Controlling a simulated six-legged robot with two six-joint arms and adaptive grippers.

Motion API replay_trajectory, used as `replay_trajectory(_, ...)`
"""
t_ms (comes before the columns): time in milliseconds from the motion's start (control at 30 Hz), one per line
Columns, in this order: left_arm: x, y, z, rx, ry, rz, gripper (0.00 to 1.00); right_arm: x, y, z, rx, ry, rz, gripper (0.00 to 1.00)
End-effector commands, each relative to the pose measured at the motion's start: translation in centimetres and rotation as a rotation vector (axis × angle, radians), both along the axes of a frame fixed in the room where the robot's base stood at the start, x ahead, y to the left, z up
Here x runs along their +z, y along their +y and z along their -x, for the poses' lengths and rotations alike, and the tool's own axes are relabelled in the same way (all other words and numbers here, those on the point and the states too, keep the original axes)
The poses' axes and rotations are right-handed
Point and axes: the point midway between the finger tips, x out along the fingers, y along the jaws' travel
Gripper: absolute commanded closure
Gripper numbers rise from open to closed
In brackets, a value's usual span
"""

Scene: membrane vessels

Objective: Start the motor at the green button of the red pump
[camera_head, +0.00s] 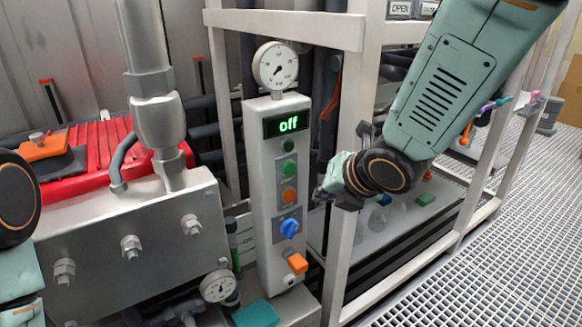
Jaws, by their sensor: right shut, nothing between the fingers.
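The red pump (85,182) is at the left, partly hidden behind a grey metal block.
The post also carries a blue knob (289,228), an orange switch (297,263) and a round gauge (275,66) on top. A light frame upright (351,150) stands right behind my right gripper. The metal block (130,245) is left of the post. Grating floor (500,240) lies at the right.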

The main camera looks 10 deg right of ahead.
Motion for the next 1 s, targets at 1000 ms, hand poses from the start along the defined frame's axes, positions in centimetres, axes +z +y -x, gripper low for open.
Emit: replay_trajectory(1000,4.4,0.0,0.0,0.0,0.0,0.0,0.6,0.0,2.5,-7.0,-0.001,0.0,-0.001,1.0)
